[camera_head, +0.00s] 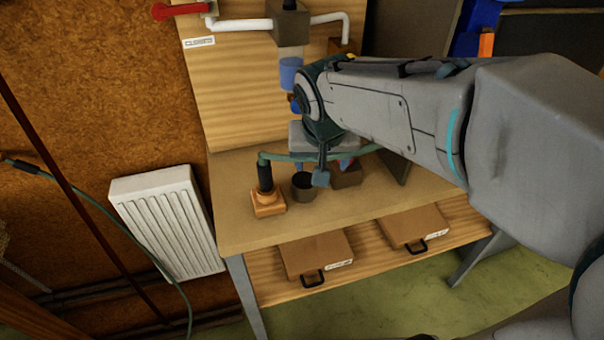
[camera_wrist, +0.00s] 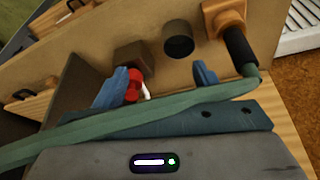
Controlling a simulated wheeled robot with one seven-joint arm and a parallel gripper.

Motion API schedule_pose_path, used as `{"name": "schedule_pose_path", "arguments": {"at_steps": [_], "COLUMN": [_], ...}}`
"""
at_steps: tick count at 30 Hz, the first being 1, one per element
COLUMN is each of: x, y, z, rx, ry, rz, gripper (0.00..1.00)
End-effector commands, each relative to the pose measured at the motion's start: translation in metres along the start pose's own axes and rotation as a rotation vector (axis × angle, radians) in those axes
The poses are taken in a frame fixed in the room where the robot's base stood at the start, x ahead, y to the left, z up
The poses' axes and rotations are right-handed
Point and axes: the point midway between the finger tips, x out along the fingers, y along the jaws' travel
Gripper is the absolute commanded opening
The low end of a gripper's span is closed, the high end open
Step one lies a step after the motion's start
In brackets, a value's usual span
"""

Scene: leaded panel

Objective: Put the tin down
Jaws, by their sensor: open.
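The tin appears to be a small dark open-topped cup (camera_head: 303,187), upright on the wooden bench. In the wrist view, the tin (camera_wrist: 179,40) shows its dark round mouth, beyond my fingertips. My gripper (camera_head: 318,174) is low over the bench, close to the tin's right side in the head view. In the wrist view, my gripper (camera_wrist: 163,80) has its two blue fingers spread apart, with nothing held between them. The tin looks apart from the fingers, though the exact gap is unclear.
An orange block (camera_head: 268,204) holds a black handle (camera_head: 265,178) left of the tin. A green cable or bar (camera_wrist: 130,118) runs from the handle across my gripper. A brown box (camera_head: 346,178) with red items stands right. The bench front (camera_head: 330,212) is clear.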

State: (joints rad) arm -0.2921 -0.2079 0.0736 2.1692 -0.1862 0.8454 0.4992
Motion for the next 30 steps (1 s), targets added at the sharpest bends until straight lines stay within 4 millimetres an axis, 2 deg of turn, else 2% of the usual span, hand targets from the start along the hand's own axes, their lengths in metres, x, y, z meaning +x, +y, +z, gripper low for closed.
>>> {"name": "schedule_pose_path", "arguments": {"at_steps": [1,3,6,15,19,26,30], "x": [0.012,0.016,0.025,0.08,0.096,0.11,0.129], "y": [-0.013,-0.024,-0.031,-0.033,-0.034,-0.034,-0.036], "z": [-0.003,-0.007,-0.011,-0.011,-0.012,-0.012,-0.011], "rx": [-0.003,0.001,0.005,0.004,0.003,0.004,0.003], "ry": [0.005,0.012,0.016,0.013,0.016,0.015,0.014], "rz": [-0.004,-0.008,-0.009,-0.01,-0.011,-0.011,-0.01], "gripper": [0.65,0.65,0.65,0.65,0.65,0.65,0.65]}}
